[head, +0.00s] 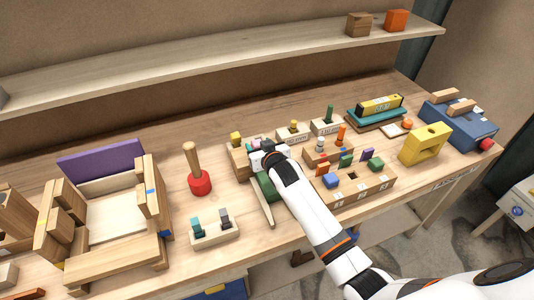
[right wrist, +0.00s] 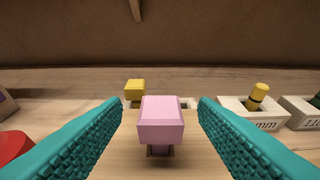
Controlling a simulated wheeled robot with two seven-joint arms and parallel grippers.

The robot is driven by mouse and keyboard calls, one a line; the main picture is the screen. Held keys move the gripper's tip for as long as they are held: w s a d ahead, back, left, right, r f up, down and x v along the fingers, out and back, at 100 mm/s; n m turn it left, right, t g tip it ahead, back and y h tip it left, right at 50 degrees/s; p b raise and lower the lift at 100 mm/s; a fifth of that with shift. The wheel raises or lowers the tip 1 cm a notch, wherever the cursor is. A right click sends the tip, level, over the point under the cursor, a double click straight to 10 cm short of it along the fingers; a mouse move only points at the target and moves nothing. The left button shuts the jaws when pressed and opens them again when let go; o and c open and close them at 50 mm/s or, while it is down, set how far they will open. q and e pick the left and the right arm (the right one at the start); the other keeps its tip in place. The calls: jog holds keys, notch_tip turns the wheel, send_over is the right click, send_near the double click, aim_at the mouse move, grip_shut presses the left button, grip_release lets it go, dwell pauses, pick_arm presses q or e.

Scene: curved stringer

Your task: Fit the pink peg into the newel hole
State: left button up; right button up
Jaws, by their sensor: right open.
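The pink peg (right wrist: 161,118) has a blocky head and a short narrower stem below it. In the right wrist view it stands upright between the two teal fingers of my right gripper (right wrist: 160,120), with a gap on each side. The gripper is open and empty. In the head view, my right gripper (head: 262,156) is over a wooden block (head: 240,161) and hides most of the pink peg (head: 255,144). I cannot pick out the newel hole. My left gripper is not in view.
A yellow peg (head: 235,137) stands close behind the pink one. Labelled peg holders (head: 293,133) stand behind, and a long wooden block with coloured pegs (head: 357,187) to the right. A red-based mallet (head: 199,182) and a wooden frame (head: 110,263) stand left.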

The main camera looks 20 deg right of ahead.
jog(key=b+v, duration=0.1)
jog(key=v, duration=1)
jog(key=s+f+n+g, duration=0.1)
jog(key=s+f+g, duration=0.2)
jog(key=s, duration=0.7)
jog(key=s+f+g, duration=0.3)
jog(key=s+g, duration=0.1)
jog(key=s, duration=0.6)
jog(key=s+f+n+g, duration=0.1)
jog(key=s+f+g, duration=0.2)
jog(key=s, duration=0.7)
notch_tip(320, 180, down, 30)
jog(key=s+g+b, duration=0.2)
jog(key=s+d+f+g, duration=0.1)
jog(key=s+d+f, duration=0.2)
jog(key=s+f, duration=1.2)
jog(key=shift+s+d, duration=0.15)
jog(key=shift+s, duration=0.35)
